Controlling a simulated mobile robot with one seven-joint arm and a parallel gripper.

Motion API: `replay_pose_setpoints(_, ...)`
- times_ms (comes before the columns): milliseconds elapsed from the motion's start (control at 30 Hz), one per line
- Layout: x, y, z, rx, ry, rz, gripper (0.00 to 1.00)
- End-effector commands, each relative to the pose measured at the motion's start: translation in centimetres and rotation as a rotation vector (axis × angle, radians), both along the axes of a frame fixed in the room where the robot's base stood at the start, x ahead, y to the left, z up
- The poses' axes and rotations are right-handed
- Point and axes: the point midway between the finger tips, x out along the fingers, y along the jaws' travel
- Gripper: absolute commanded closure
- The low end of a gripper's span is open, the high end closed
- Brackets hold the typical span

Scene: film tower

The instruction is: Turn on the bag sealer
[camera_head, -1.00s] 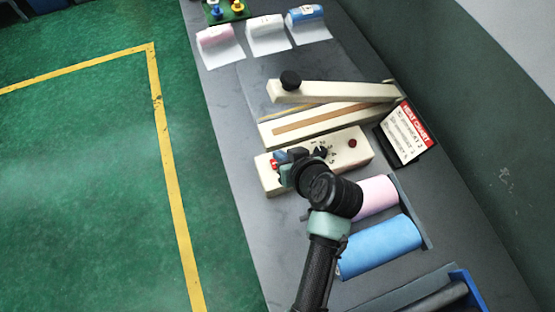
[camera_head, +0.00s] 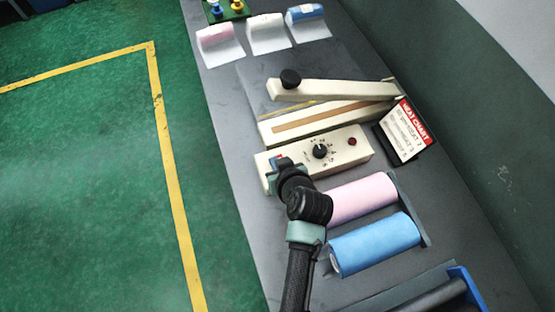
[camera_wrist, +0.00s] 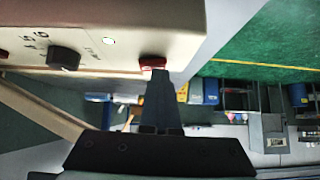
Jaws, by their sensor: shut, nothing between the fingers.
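The bag sealer is cream, with a raised lever arm (camera_head: 335,92) ending in a black knob and a control box (camera_head: 345,148) below it. The box carries a black numbered dial (camera_head: 320,151), a dark red round light or button (camera_head: 352,141) and a red switch at its left end. The switch (camera_wrist: 152,62) shows in the wrist view, with the dial (camera_wrist: 63,58) to its left and a small bright spot between them. My gripper (camera_wrist: 158,73) is shut and empty, its tips at the red switch; I cannot tell whether they touch. In the head view, my gripper (camera_head: 272,172) mostly hides the switch.
A heat chart (camera_head: 406,130) stands right of the sealer. A pink roll (camera_head: 360,199) and a blue roll (camera_head: 375,244) lie below it. Several bag rolls (camera_head: 268,36) sit at the far end. A wall runs along the right; open green floor lies left.

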Motion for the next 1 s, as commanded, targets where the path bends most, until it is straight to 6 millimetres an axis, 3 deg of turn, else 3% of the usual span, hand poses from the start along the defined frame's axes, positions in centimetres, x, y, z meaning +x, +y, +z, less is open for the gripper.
replay_pose_setpoints(1000,0.1,-1.7,-0.4,-0.006,0.018,-0.004,1.00)
